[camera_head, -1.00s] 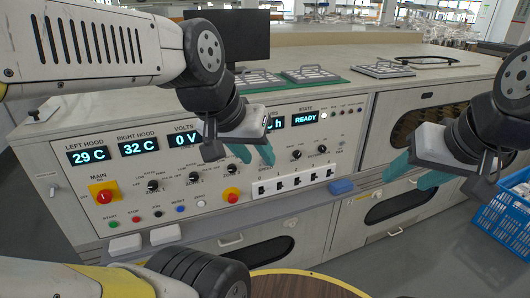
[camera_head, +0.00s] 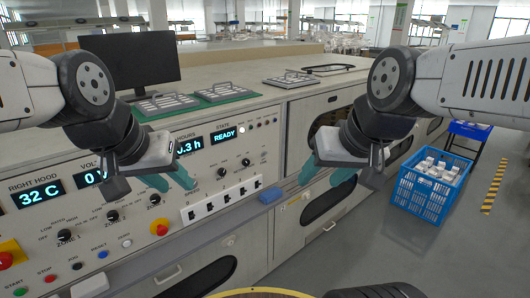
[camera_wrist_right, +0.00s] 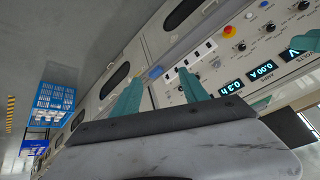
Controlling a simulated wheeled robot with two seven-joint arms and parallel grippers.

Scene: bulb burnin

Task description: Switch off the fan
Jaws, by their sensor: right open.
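The control panel (camera_head: 130,214) fills the front of the bench in the head view. No fan label is legible. A white strip (camera_head: 222,199) holds several black rocker switches, and it also shows in the right wrist view (camera_wrist_right: 193,61). Two black knobs sit above it, a left one (camera_head: 222,172) and a right one (camera_head: 246,162). My left gripper (camera_head: 167,179) is open and empty in front of the panel, hiding part of it. My right gripper (camera_head: 325,174) is open and empty, right of the switches; its spread fingers show in the right wrist view (camera_wrist_right: 160,90).
A red button (camera_head: 159,227) sits left of the switches, and a blue block (camera_head: 270,195) lies right of them. A monitor (camera_head: 130,62) and trays (camera_head: 220,92) stand on the bench top. A blue crate (camera_head: 432,188) stands on the floor at right. Floor between is clear.

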